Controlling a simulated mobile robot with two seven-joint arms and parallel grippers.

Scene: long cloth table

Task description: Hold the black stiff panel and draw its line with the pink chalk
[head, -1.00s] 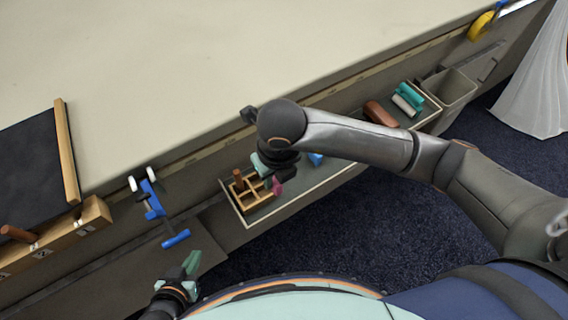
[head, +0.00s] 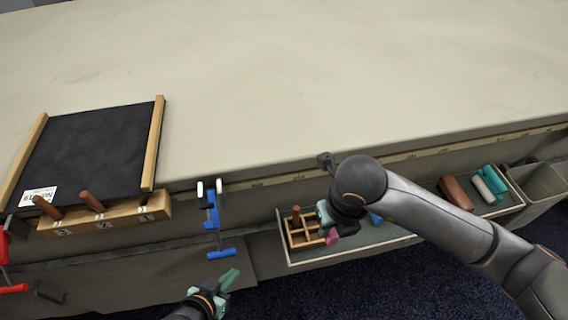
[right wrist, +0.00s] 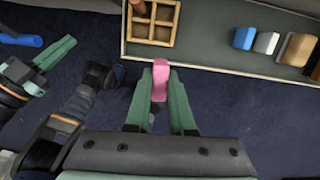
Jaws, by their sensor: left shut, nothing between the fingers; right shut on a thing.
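The black panel (head: 88,152) lies on the table at the left in the head view, with wooden strips on its two sides and a white label at its near left corner. My right gripper (right wrist: 161,84) is shut on the pink chalk (right wrist: 160,80), which stands between its fingertips in the right wrist view. In the head view the pink chalk (head: 332,237) shows just below the gripper, by the tray's wooden rack. My left gripper (head: 229,279) is shut and empty, low in front of the table; it also shows in the right wrist view (right wrist: 60,50).
A wooden block with pegs (head: 105,216) sits along the panel's near edge. A blue clamp (head: 212,215) is on the table edge. A tray (head: 290,262) holds a compartmented wooden rack (head: 303,234), a brown block (head: 456,193) and teal-handled thing (head: 494,181). The tabletop is mostly clear.

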